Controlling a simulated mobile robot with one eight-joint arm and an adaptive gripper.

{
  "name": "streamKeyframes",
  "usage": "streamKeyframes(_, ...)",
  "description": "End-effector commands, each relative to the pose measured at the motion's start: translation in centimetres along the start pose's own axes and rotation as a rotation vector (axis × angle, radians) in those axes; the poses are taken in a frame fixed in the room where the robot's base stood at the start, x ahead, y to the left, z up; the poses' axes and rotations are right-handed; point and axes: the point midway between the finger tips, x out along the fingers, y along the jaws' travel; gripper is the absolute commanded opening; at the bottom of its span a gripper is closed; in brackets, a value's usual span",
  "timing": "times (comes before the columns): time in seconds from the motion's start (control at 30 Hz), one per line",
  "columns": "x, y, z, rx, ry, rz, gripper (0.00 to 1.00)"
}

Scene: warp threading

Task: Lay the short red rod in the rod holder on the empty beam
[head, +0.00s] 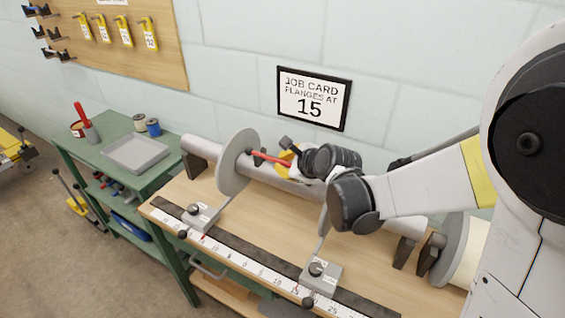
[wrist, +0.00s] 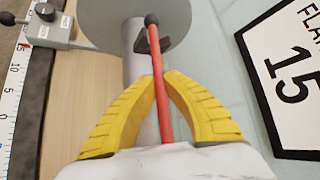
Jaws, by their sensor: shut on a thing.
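The short red rod (head: 268,158) is held by my gripper (head: 288,160) above the grey empty beam (head: 278,181). In the wrist view, the rod (wrist: 160,95) runs between the two yellow fingers (wrist: 161,95), which are shut on it. Its far end carries a black knob. That end overlaps a small dark bracket (wrist: 167,42) by the grey flange disc (wrist: 100,15), possibly the rod holder. I cannot tell whether the rod touches it. In the head view, the flange disc (head: 232,165) stands left of my gripper, and my wrist hides part of the beam.
A ruler (head: 245,265) with two grey sliding stops runs along the bench front. A second flange is partly hidden behind my arm. A cream roll (head: 466,255) stands at the right. A green table (head: 95,150) with a grey tray is at the left. A job card (head: 313,98) reads 15.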

Motion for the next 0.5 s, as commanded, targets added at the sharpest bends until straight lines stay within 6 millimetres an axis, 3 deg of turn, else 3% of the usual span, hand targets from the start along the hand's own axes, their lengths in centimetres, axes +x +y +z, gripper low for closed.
streamKeyframes(0.1,-0.01,0.00,0.00,0.000,0.000,0.001,0.00)
streamKeyframes(0.13,-0.01,0.00,0.00,0.000,0.000,0.001,0.18)
streamKeyframes(0.2,-0.01,0.03,0.00,0.000,0.000,0.001,0.31)
streamKeyframes(0.5,-0.32,0.14,-0.03,-0.001,0.001,0.004,0.31)
